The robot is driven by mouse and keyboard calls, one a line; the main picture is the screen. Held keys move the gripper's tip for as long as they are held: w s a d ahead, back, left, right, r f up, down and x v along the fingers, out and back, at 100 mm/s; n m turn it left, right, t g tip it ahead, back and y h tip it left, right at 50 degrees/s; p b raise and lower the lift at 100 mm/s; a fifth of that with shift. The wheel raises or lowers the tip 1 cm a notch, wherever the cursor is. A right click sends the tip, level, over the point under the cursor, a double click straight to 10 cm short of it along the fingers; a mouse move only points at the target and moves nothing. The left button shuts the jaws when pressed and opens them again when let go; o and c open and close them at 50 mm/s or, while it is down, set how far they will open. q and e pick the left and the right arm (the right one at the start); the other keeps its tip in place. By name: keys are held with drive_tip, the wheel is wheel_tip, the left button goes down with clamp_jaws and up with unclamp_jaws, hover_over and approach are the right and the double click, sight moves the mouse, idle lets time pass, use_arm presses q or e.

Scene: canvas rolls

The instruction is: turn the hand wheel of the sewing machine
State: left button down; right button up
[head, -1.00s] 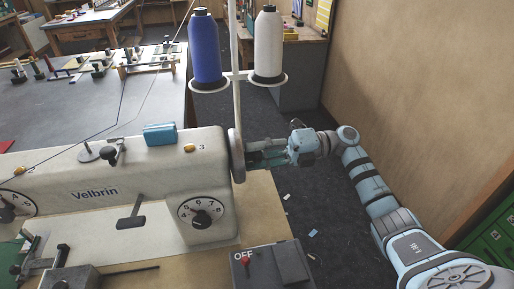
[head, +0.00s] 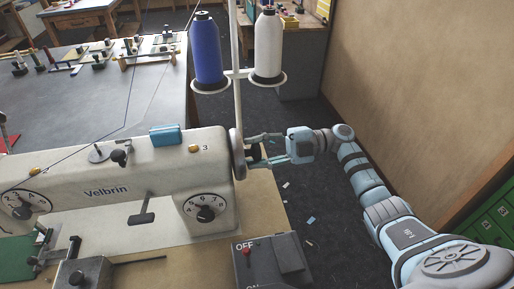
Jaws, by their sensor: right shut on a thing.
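The sewing machine (head: 105,180), cream-coloured and marked Velbrin, stands on a light wooden table top in the head view. Its hand wheel (head: 238,153) is the pale disc at the right end of the machine, seen nearly edge-on. My right gripper (head: 257,150) reaches in from the right, with one finger above and one below the dark hub part of the wheel. It is shut on the hand wheel. The fingers partly hide the wheel's outer face. My left gripper is not in view.
A switch box (head: 270,262) marked OFF with a red button sits at the table's front right. A blue thread cone (head: 207,52) and a white one (head: 269,47) stand behind the wheel on a stand with a thin pole. A wall (head: 420,90) rises at the right.

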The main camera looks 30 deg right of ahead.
idle(0.5)
drive_tip(key=o, duration=1.2)
drive_tip(key=v, duration=1.2)
drive_tip(key=shift+w, duration=0.1)
